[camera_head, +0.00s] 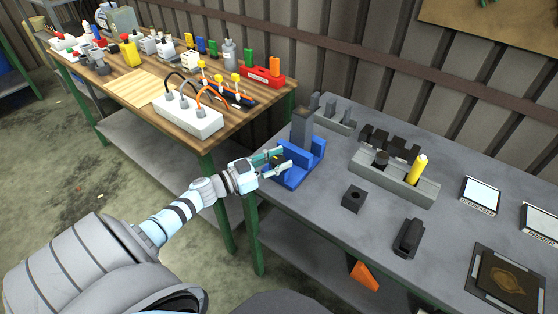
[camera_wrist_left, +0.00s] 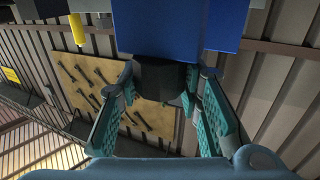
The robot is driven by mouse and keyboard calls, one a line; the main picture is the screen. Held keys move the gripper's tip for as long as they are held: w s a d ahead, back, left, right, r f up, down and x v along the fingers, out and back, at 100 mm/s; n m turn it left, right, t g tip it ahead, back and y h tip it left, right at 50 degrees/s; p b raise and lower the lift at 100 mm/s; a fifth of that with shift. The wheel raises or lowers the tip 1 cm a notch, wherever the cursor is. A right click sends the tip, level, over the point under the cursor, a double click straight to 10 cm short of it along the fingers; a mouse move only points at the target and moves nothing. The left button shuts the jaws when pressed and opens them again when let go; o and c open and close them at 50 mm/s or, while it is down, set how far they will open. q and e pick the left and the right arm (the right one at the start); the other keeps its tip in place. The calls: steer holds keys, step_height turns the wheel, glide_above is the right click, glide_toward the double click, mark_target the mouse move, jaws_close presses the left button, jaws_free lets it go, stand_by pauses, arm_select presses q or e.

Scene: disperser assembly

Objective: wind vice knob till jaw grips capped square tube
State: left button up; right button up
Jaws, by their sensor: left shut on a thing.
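A blue vice (camera_head: 312,152) stands on the grey bench near its left end. A grey square tube (camera_head: 301,128) stands upright in the vice; its top is dark, and I cannot tell whether its cap is a separate piece. Any gap between jaw and tube is too small to make out. My left gripper (camera_head: 274,164) is at the vice's near left side, shut on the vice knob. In the left wrist view the dark knob (camera_wrist_left: 162,77) sits between the teal fingers, beneath the blue vice body (camera_wrist_left: 180,28). My right gripper is not in view.
A grey holder block (camera_head: 393,182) with a yellow part (camera_head: 418,168) stands right of the vice. A dark square block (camera_head: 353,198) and a dark part (camera_head: 408,238) lie in front. A wooden table (camera_head: 130,88) with a white socket block (camera_head: 188,116) is at the left.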

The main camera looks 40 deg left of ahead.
arm_select(q)
steer(key=shift+m+g+h+b, duration=0.6)
steer(key=shift+m+h+b, duration=0.3)
steer(key=shift+h, duration=0.4)
steer(key=o, duration=1.2)
steer(key=shift+s, duration=0.1)
steer(key=v, duration=1.1)
steer(key=shift+s+a, duration=0.25)
steer(key=shift+s, duration=0.1)
